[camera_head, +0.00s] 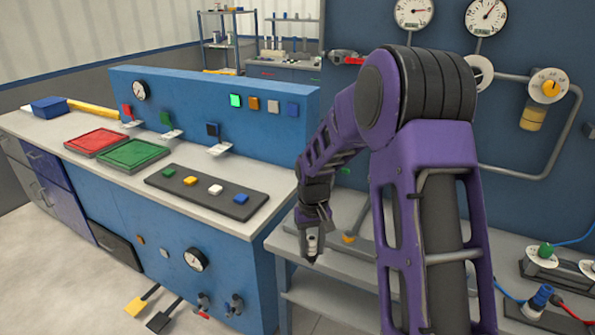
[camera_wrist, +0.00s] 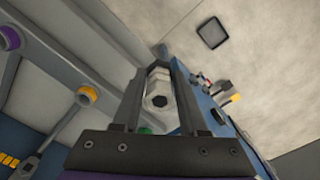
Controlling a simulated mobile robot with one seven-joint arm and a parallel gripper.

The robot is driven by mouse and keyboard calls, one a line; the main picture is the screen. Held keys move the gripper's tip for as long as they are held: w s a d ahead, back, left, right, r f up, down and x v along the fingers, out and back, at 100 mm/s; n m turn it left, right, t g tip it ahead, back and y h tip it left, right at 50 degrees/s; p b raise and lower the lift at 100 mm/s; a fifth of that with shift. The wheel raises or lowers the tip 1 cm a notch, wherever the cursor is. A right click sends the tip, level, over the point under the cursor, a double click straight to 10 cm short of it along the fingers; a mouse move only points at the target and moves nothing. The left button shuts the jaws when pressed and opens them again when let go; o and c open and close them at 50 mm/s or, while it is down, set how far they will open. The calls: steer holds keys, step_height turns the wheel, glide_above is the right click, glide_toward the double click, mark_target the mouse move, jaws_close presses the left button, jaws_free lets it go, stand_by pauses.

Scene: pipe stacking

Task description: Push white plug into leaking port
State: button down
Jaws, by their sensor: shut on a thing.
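My gripper (camera_head: 311,256) points down at the end of my purple arm, beside the right end of the blue bench and above the grey shelf. It is shut on a white-grey plug (camera_wrist: 158,88), which sits between the fingers in the wrist view with a hexagonal outline and a dark centre. The plug also shows as a small pale piece in the head view (camera_head: 312,241). In the wrist view, ports with a purple ring (camera_wrist: 10,38) and a yellow-orange ring (camera_wrist: 88,95) lie left of the gripper, apart from the plug. I cannot tell which port leaks.
A dark mat (camera_head: 160,182) with green, yellow, white and blue pieces lies on the bench. Red (camera_head: 97,141) and green (camera_head: 135,154) trays stand at its left. The grey shelf (camera_head: 330,297) is below my gripper. Gauges and pipes line the blue wall at right.

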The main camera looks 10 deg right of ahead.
steer(key=w+r, duration=0.5)
steer(key=w, duration=0.5)
steer(key=w+r, duration=0.5)
steer(key=w, duration=0.4)
step_height(320, 180, down, 9)
steer(key=b, duration=0.2)
steer(key=shift+n, duration=0.3)
steer(key=shift+w+d+f+b, duration=0.1)
steer(key=shift+f+b, duration=0.2)
steer(key=shift+f, duration=1.4)
steer(key=shift+c, duration=2.1)
jaws_free()
